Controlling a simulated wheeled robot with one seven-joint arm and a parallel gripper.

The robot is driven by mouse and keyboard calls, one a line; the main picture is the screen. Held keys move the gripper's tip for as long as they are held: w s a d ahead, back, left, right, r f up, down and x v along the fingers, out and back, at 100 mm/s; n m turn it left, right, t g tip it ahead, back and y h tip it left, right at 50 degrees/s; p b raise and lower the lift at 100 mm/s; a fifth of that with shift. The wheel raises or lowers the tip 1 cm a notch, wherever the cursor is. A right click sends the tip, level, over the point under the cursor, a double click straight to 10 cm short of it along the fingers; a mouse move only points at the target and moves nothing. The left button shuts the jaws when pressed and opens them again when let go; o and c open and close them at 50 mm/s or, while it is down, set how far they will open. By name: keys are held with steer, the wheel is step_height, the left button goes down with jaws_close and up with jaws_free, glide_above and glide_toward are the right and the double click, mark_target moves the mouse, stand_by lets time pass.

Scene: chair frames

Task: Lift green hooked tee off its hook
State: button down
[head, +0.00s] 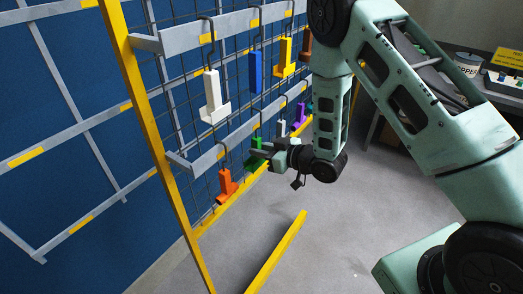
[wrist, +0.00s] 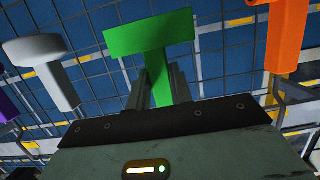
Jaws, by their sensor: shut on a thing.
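The green tee (wrist: 150,36) is in the wrist view, its wide bar across the top and its stem running down between my fingers. My gripper (wrist: 159,88) is shut on that stem, one finger on each side. In the head view the green tee (head: 253,163) is small and partly covered by my gripper (head: 264,153), at the lower row of the rack. Whether the tee still bears on its hook cannot be told from these frames.
An orange piece (head: 227,187) hangs to the left of the green tee, and a white one (head: 281,129) and a purple one (head: 299,116) to its right. Above hang a larger white piece (head: 214,97), a blue one (head: 256,72) and a yellow one (head: 286,58). Open floor lies in front.

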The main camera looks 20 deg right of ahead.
steer(key=shift+r, duration=0.4)
steer(key=shift+s, duration=0.15)
stand_by(0.4)
steer(key=shift+s+d+b, duration=0.35)
steer(key=shift+s+d, duration=0.5)
steer(key=shift+s, duration=0.2)
